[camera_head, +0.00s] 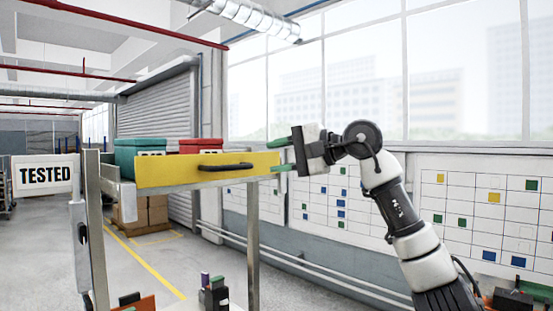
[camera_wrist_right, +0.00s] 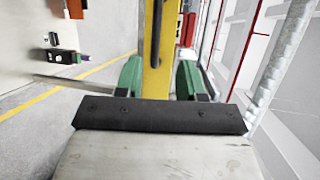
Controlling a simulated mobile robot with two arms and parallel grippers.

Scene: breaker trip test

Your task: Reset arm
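My right gripper (camera_head: 281,156) is at the right end of a yellow drawer front (camera_head: 215,166) with a black handle (camera_head: 225,167). Its two green fingers stand apart, one higher and one lower in the head view. In the right wrist view the gripper (camera_wrist_right: 159,78) shows the yellow drawer front (camera_wrist_right: 162,75) running between the spread fingers; whether they touch it I cannot tell. The handle is farther along the panel, away from the fingers. My right arm reaches in from the lower right. My left gripper is not in view.
A green bin (camera_head: 138,152) and a red bin (camera_head: 201,146) sit behind the drawer front on a metal-legged stand (camera_head: 253,240). A "TESTED" sign (camera_head: 45,176) is at left. Small dark items (camera_head: 214,293) are low in front. Windows and a chart wall lie behind my arm.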

